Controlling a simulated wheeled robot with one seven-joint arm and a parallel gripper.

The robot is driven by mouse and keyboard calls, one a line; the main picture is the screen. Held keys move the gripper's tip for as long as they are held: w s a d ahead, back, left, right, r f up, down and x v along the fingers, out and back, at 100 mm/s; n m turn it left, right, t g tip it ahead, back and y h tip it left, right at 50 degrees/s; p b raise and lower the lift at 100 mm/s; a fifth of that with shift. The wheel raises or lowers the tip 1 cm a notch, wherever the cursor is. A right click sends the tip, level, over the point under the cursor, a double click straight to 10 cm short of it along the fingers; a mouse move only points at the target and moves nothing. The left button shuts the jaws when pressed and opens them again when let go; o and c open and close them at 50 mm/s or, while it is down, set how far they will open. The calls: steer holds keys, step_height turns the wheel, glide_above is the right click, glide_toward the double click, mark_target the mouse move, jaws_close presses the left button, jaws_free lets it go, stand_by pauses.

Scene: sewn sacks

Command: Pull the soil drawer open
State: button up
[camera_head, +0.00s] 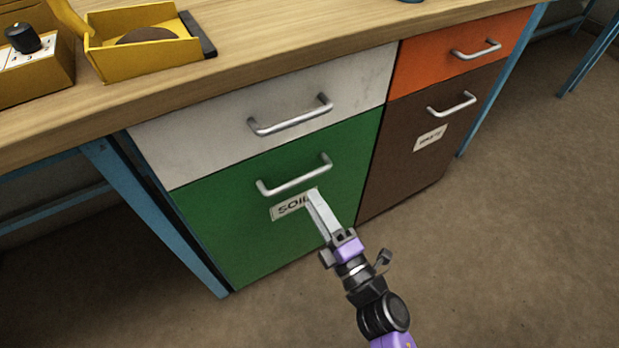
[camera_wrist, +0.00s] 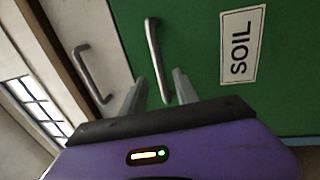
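The soil drawer (camera_head: 238,225) is the green lower-left front under the workbench, and it looks closed. Its metal bar handle (camera_head: 295,182) runs across near its top, above a white SOIL label (camera_head: 284,206). My gripper (camera_head: 315,197) is in front of this drawer, and its fingers hide part of the label. In the wrist view the green front (camera_wrist: 205,60), the handle (camera_wrist: 157,55) and the label (camera_wrist: 242,45) show. The two fingers (camera_wrist: 160,88) are apart, with the handle's end seen between them. I cannot tell whether they touch it.
A white drawer (camera_head: 200,122) is above the green one. An orange drawer (camera_head: 460,50) and a brown one (camera_head: 430,130) are to the right. Blue legs (camera_head: 165,220) flank the cabinet. The brown floor (camera_head: 520,220) in front is clear.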

mark_target(300, 179)
steer(key=shift+b+x, duration=0.45)
steer(key=shift+x, duration=3.1)
steer(key=shift+r, duration=0.1)
jaws_close()
